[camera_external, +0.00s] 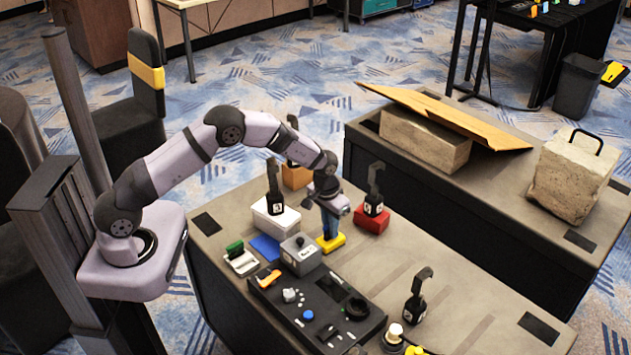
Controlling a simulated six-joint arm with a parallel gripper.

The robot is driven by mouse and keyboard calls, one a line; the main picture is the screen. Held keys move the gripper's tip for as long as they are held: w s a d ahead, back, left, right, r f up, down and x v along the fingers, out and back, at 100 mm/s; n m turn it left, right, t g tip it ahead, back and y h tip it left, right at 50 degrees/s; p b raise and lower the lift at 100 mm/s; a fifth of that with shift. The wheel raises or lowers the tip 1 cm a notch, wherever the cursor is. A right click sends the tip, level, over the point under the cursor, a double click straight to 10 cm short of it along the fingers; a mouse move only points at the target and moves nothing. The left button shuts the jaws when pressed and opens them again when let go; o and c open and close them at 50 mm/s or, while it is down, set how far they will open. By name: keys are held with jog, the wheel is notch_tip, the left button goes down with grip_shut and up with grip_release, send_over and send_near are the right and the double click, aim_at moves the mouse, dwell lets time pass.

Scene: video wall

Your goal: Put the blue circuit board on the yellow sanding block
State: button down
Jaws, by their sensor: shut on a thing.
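My gripper (329,212) points down over the middle of the near table, shut on a narrow blue piece (329,228) that looks like the blue circuit board. The fingers hide part of it. The yellow sanding block (334,244) lies on the table directly below. The blue piece's lower end appears at or just above the block's top; I cannot tell whether they touch.
A grey box (300,255) stands close left of the block, with a flat blue item (265,248) beyond. A white box (275,217) and red box (371,219) stand behind. The table's right side is mostly clear.

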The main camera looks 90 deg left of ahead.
aim_at(327, 227)
jog(key=shift+f, duration=0.1)
jog(key=c, duration=1.8)
grip_release()
jog(key=shift+o, duration=0.2)
notch_tip(327, 227, up, 12)
jog(key=s+d+b, duration=0.1)
jog(key=b, duration=0.1)
jog(key=shift+d, duration=0.15)
